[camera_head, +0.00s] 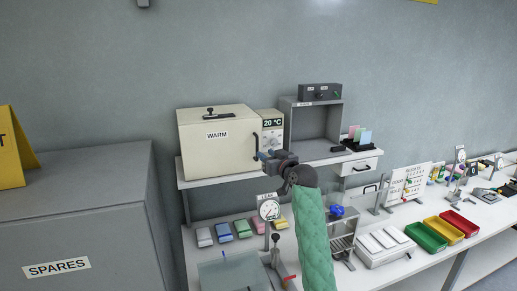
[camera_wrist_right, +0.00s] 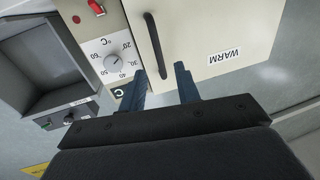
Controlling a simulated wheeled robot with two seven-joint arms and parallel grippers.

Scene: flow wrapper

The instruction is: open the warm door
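The warm door (camera_head: 217,143) is the cream front of a box oven on the shelf, labelled WARM, and it looks shut. It also shows in the right wrist view (camera_wrist_right: 215,25). Its dark vertical handle (camera_head: 256,145) is at the door's right edge; in the right wrist view the handle (camera_wrist_right: 154,42) stands upright. My right gripper (camera_head: 264,156) is at the handle's lower end. In the right wrist view its two fingers (camera_wrist_right: 161,84) are apart, with the handle's end between their tips in the picture. Whether they touch it cannot be told. My left gripper is not in view.
A grey SPARES cabinet (camera_head: 75,225) is at the left. Below the shelf, a bench (camera_head: 385,275) carries a gauge (camera_head: 269,209) and coloured trays (camera_head: 426,236).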

